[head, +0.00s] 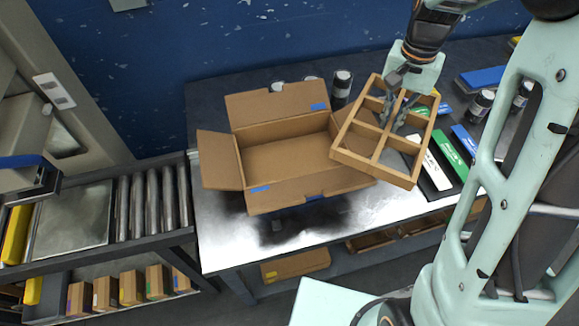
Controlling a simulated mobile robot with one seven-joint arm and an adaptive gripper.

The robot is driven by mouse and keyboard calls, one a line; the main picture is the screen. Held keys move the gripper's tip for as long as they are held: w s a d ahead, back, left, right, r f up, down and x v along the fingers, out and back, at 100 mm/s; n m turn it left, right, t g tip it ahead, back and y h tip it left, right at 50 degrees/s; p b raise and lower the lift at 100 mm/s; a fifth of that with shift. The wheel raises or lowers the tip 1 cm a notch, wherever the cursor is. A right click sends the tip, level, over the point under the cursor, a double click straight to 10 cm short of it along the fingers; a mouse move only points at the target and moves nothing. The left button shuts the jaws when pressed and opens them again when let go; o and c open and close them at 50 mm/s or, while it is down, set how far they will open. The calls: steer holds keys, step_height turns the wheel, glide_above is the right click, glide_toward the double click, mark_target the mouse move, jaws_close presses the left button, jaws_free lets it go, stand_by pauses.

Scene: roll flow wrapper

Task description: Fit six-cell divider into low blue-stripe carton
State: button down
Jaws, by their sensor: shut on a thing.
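The six-cell divider (376,153) is a tan frame with six square cells, in the head view right of centre. My gripper (395,106) is shut on one of its inner walls near the far side. The divider hangs tilted, and its left corner overlaps the right end of the carton in the picture. The low carton (290,161) stands open on the table with its flaps spread out. It has small blue stripe marks, and the visible part of its inside is empty. The divider hides the carton's right end. I cannot tell whether the two touch.
The metal table (230,240) has free room at its front left. Dark canisters (341,88) stand behind the carton. Green, white and blue flat boxes (451,155) lie right of the divider. A roller conveyor (150,204) adjoins the table's left side. A blue wall rises behind.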

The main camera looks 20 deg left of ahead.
steer(key=a+f+m+b, duration=0.2)
steer(key=a+m+b, duration=0.3)
steer(key=a, duration=0.9)
steer(key=m+b, duration=0.3)
steer(key=m, duration=0.1)
glide_toward(292, 164)
step_height(292, 164, down, 6)
steer(key=shift+b, duration=0.4)
steer(key=shift+f+b, duration=0.3)
steer(key=shift+f, duration=0.1)
steer(key=c, duration=2)
jaws_free()
steer(key=shift+r, duration=0.1)
steer(key=shift+c, duration=0.2)
step_height(292, 164, up, 13)
steer(key=p, duration=0.1)
